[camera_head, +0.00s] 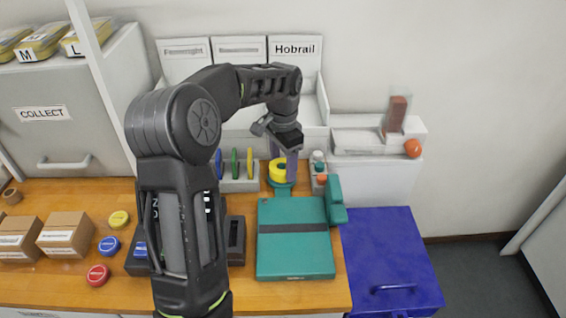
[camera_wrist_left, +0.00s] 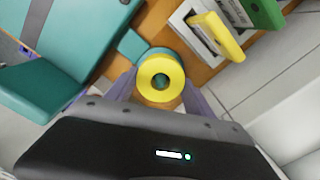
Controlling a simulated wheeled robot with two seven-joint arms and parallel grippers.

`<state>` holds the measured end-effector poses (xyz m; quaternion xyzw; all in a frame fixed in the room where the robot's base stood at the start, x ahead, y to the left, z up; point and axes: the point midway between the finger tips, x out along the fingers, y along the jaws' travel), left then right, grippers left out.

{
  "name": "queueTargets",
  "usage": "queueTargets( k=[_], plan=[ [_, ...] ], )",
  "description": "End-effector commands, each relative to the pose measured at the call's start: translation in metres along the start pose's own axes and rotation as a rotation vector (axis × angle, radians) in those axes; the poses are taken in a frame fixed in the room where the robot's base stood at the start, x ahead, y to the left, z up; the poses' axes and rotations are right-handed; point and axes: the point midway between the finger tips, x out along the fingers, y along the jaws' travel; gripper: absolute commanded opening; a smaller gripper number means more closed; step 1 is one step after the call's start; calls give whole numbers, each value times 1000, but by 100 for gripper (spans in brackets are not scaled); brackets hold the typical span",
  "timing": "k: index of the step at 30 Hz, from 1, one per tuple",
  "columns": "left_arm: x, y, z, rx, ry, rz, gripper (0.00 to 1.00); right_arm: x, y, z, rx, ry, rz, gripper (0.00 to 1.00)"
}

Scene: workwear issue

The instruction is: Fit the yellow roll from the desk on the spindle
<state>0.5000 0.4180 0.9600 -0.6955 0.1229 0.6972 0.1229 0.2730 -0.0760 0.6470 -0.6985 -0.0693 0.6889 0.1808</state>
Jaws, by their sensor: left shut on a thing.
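My left gripper (camera_head: 284,168) reaches down behind the teal press-like device and is shut on the yellow roll (camera_head: 277,171). The roll is level, with its hole facing up. In the left wrist view the roll (camera_wrist_left: 148,84) sits between the two purple-grey fingers (camera_wrist_left: 160,88). A round teal holder (camera_head: 279,189) is directly under the roll, joined to the back of the teal device (camera_head: 295,262). Teal shows through the roll's hole in the wrist view. I cannot tell whether the spindle passes into the hole. My right gripper is not in view.
A grey rack (camera_head: 239,185) with blue, green and yellow discs stands close left of the roll. A grey block with small coloured knobs (camera_head: 320,178) stands close right. Boxes (camera_head: 66,233) and coloured discs lie left on the desk. A blue bin (camera_head: 390,255) is at right.

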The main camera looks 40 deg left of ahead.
Motion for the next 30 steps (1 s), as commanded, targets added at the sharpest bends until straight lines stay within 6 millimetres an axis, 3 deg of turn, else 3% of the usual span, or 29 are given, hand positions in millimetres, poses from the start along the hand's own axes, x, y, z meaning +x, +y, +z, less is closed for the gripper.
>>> queueTargets(
  k=[21,22,30],
  plan=[
    [4,0,0,0,1,0,20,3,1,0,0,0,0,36],
    [4,0,0,0,1,0,62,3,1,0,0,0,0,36],
    [4,0,0,0,1,0,84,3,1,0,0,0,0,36]
  ],
)
